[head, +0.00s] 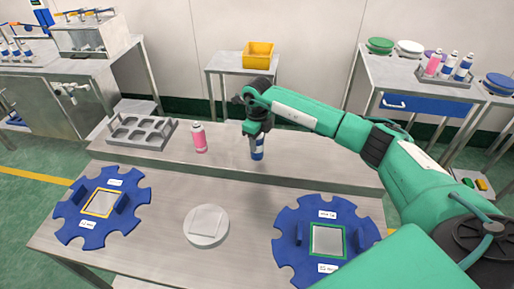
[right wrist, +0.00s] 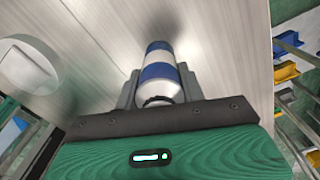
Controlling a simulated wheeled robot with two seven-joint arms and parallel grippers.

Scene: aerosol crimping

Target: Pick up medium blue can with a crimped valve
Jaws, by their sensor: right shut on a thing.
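The blue can (head: 257,149), with a white band, stands upright on the raised shelf at the back of the table. My right gripper (head: 257,137) comes down over it from above and is shut on it. In the right wrist view the blue and white can (right wrist: 160,68) sits between the two fingers of the gripper (right wrist: 158,90). The can's top is partly hidden by the gripper, so its valve does not show clearly. My left gripper is not in view.
A pink can (head: 200,137) stands left of the held can. A grey rack (head: 142,131) with empty holes is further left. Two blue notched plates (head: 75,222) (head: 290,255) and a round white disc (head: 206,238) lie on the front table. Side tables hold a yellow bin (head: 258,55) and more cans.

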